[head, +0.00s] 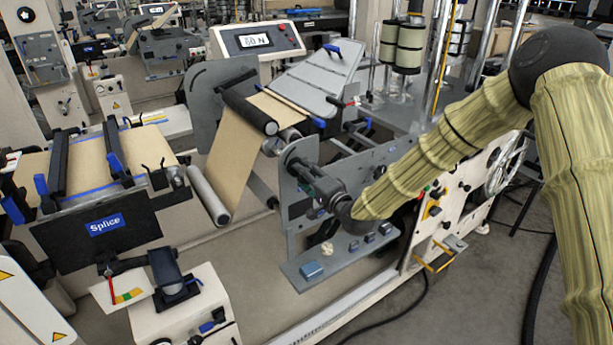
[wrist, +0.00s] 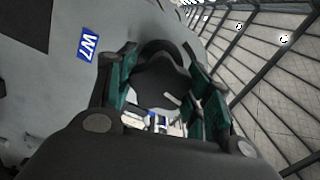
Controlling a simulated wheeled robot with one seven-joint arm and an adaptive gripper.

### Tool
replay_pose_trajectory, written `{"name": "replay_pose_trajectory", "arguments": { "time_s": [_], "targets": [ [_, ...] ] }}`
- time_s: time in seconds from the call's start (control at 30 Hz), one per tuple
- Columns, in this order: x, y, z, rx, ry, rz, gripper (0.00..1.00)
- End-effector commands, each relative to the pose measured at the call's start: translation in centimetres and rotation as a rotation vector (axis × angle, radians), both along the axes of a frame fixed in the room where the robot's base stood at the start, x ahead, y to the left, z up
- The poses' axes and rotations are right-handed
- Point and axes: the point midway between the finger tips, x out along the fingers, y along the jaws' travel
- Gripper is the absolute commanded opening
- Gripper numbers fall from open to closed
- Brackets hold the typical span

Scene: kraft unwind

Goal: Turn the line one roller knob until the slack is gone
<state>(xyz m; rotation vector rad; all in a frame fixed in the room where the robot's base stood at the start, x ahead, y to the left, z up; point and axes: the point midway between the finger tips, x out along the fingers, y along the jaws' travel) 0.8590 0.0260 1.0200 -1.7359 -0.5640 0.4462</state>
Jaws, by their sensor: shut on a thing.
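The kraft web (head: 238,150) runs from an upper dark roller (head: 248,107) down to a grey roller (head: 207,196) in the head view; its visible span looks fairly straight. My gripper (head: 306,176) reaches in from the right to the grey side plate of this line. In the wrist view, its green-padded fingers (wrist: 163,88) are shut on a dark, lobed knob (wrist: 158,76), one finger on each side. A blue W7 label (wrist: 87,43) is on the plate beside the knob. In the head view, my gripper mostly hides the knob.
A digital display (head: 255,41) reading in N stands behind the web; its digits are hard to read. A splice table (head: 105,225) is at left, with a white cabinet (head: 185,310) in front. A small shelf (head: 335,262) with blue buttons lies below my gripper.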

Motion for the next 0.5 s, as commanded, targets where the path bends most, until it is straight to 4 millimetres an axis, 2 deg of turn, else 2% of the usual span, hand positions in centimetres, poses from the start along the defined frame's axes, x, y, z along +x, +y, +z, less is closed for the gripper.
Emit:
{"name": "replay_pose_trajectory", "arguments": {
  "time_s": [0.33,0.5],
  "targets": [
    [0.01,-0.12,-0.17,0.116,0.084,-0.001,0.27],
    [0.02,-0.17,-0.23,0.232,0.167,-0.002,0.27]
  ]
}}
